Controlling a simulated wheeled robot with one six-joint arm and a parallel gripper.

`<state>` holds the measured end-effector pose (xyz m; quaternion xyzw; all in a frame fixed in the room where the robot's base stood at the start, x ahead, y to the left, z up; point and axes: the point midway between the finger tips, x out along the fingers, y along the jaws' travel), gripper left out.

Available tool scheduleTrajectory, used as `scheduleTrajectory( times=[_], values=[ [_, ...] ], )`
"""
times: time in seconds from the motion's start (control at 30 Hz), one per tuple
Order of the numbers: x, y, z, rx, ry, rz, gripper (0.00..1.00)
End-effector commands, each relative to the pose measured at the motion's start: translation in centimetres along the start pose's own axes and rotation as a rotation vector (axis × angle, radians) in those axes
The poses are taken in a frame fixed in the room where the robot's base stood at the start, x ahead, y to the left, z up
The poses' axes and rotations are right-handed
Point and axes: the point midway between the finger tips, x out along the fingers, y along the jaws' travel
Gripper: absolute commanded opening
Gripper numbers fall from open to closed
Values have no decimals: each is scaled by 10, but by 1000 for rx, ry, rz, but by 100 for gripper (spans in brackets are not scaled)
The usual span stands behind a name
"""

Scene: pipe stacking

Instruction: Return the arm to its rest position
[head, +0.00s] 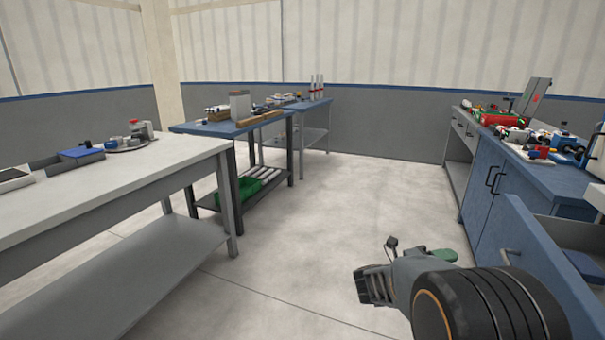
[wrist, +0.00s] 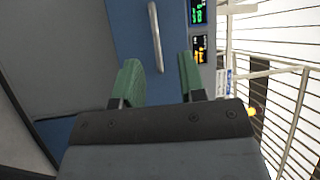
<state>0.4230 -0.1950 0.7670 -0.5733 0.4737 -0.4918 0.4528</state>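My gripper (wrist: 158,78) shows in the wrist view with two green finger pads spread apart. Nothing is between them. In the head view my arm reaches in from the lower right, over the floor beside the blue cabinet. One green fingertip (head: 444,256) shows there behind the wrist; the other finger is hidden. The gripper appears clear of the tables. In the wrist view a blue panel with a grey handle (wrist: 155,38) lies beyond the fingers.
A blue cabinet (head: 510,205) with an open drawer (head: 545,250) stands close on the right. A white-topped table (head: 110,185) stands left. A blue-topped table (head: 230,127) stands behind it, with a green bin (head: 240,190) below. The middle floor is clear.

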Motion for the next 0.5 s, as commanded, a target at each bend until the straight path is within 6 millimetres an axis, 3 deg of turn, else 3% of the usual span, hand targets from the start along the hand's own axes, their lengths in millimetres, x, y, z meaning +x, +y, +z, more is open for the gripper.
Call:
scheduleTrajectory(
  times=[0.03,0.17,0.3,0.4,0.5],
  values=[
    [2,-31,7,-2,-86,13,37],
    [-9,-93,41,-70,-433,40,37],
    [-49,-159,67,-233,-857,13,37],
    [-87,-197,69,-399,-1141,-42,37],
    [-125,-227,55,-602,-1400,-116,37]
  ],
)
